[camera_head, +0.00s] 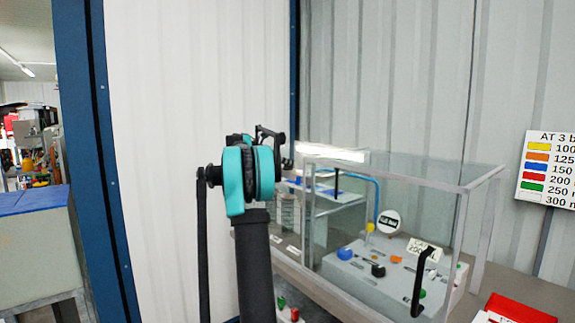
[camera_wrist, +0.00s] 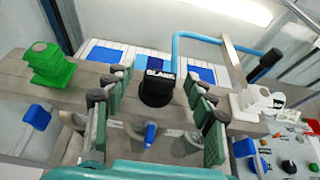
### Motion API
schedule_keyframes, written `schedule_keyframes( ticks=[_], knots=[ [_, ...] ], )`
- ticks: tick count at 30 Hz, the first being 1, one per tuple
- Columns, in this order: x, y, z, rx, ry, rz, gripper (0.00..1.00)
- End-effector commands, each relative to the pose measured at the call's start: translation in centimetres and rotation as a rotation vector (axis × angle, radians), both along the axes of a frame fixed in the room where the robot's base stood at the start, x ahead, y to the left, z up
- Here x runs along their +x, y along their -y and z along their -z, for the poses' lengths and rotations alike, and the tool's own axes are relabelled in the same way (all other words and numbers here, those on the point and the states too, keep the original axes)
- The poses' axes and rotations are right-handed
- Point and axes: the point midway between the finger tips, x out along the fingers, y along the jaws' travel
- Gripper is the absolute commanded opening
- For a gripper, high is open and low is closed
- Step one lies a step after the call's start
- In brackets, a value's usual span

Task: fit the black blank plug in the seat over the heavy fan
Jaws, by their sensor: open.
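The black blank plug (camera_wrist: 157,90), with white "BLANK" lettering on top, stands upright in the wrist view. My gripper (camera_wrist: 159,98) is open, with its green and black fingers left and right of the plug. Gaps show between the fingers and the plug, and I cannot tell its exact depth between them. The plug's underside is hidden. In the head view my arm stands in front of the bench, and the plug cannot be made out. I cannot identify the heavy fan or the seat over it in either view.
A green plug-like piece (camera_wrist: 52,66) stands left and a white one (camera_wrist: 258,100) right. A blue-tipped part (camera_wrist: 150,134) lies nearer. A blue pipe (camera_wrist: 205,37) runs behind. In the head view, a clear-walled case (camera_head: 400,180) surrounds a grey panel (camera_head: 350,279) with coloured knobs.

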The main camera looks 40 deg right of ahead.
Motion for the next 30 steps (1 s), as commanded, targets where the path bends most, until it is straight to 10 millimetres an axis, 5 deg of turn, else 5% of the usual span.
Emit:
schedule_keyframes(
  ticks=[15,30],
  knots=[
    [-0.6,-8.7,-3.6,-0.001,-0.001,-0.004,0.55],
    [-0.8,-9.8,-4.0,0.000,-0.001,-0.001,0.55]
  ],
)
